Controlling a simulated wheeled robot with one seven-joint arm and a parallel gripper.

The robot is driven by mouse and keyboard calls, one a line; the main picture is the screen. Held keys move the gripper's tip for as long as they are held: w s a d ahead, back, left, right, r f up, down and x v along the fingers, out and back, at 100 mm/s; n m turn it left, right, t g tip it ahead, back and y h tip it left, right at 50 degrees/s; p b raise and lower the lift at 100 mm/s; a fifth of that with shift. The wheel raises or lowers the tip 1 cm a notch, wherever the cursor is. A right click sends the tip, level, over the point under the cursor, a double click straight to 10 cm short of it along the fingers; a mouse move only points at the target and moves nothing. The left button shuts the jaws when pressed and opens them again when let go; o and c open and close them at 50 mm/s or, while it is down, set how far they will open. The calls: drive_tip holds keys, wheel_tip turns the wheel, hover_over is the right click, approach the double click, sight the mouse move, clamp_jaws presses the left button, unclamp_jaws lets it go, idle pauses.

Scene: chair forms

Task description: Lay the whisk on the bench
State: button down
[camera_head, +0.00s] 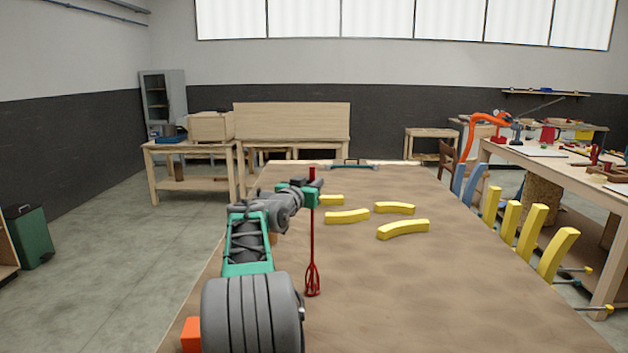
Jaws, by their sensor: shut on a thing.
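The red whisk (312,240) hangs upright over the bench (400,290), its wire head at the bottom and its handle up in my gripper (312,193). My gripper is shut on the upper part of the whisk. The whisk head shows against the near middle of the bench top; I cannot tell whether it touches the surface. My arm reaches in from the lower left and hides part of the bench's left side.
Several yellow curved pieces (403,229) lie on the bench right of the whisk. More yellow curved pieces (531,230) stand along the bench's right edge, with clamps nearby. A dark-handled tool (352,162) lies at the far end. The near right bench top is clear.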

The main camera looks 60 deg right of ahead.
drive_tip(key=shift+f+b, duration=0.15)
drive_tip(key=shift+b, duration=0.2)
drive_tip(key=c, duration=1.4)
unclamp_jaws()
